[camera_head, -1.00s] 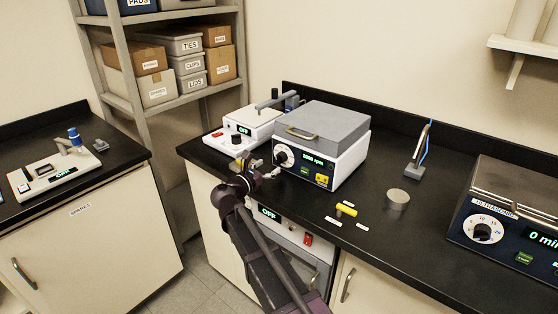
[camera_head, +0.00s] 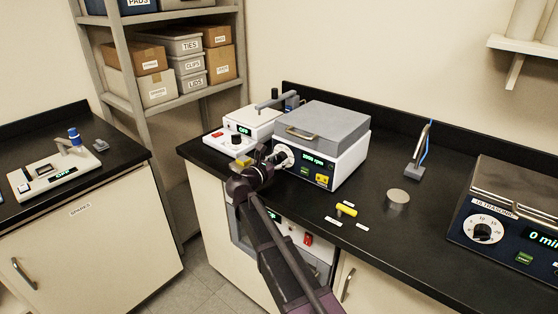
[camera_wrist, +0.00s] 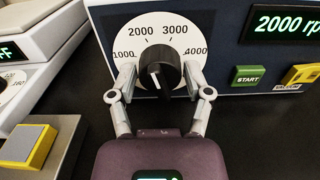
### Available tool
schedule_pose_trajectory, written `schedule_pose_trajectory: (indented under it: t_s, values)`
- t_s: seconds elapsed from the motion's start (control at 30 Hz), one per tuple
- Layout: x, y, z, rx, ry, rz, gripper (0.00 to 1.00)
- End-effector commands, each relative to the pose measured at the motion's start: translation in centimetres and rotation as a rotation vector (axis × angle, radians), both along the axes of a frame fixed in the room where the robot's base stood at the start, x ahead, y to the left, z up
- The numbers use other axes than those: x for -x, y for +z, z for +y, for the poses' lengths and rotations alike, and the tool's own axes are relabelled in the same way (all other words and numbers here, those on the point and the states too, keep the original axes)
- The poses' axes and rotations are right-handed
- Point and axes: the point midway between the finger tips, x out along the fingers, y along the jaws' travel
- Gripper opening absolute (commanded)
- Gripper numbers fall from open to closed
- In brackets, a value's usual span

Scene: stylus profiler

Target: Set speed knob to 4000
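The black speed knob (camera_wrist: 160,72) sits on a white dial marked 1000, 2000, 3000 and 4000 in the wrist view. A white line shows on its face. The green display (camera_wrist: 288,24) beside it reads 2000 rpm. In the head view the dial (camera_head: 284,153) is on the front of a white instrument with a grey lid (camera_head: 322,122). My gripper (camera_wrist: 159,80) has one finger on each side of the knob, with small gaps visible, so it looks open around it. Whether either fingertip touches the knob is unclear.
Green START (camera_wrist: 248,76) and yellow VACUUM (camera_wrist: 301,75) buttons sit right of the dial. A yellow block (camera_wrist: 28,143) on a metal plate lies at lower left. A smaller white device (camera_head: 250,122) stands left. Bench space right of the instrument holds a yellow cylinder (camera_head: 347,209) and labels.

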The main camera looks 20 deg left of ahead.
Motion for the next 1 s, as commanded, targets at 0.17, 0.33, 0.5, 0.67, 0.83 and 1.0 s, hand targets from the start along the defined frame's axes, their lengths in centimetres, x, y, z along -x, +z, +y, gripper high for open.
schedule_pose_trajectory:
  t_s: [0.17, 0.33, 0.5, 0.67, 0.83, 1.0]
  values:
    - [0.0, 0.0, 0.01, 0.0, 0.0, 0.0, 0.03]
    - [-0.02, 0.01, 0.0, -0.001, 0.0, 0.0, 0.03]
    - [-0.04, 0.01, 0.01, -0.002, 0.0, -0.001, 0.03]
    - [-0.06, 0.02, 0.01, -0.005, 0.0, -0.003, 0.03]
    - [-0.07, 0.02, 0.0, -0.01, 0.0, -0.005, 0.03]
    - [-0.09, 0.03, 0.01, -0.017, 0.0, -0.008, 0.03]
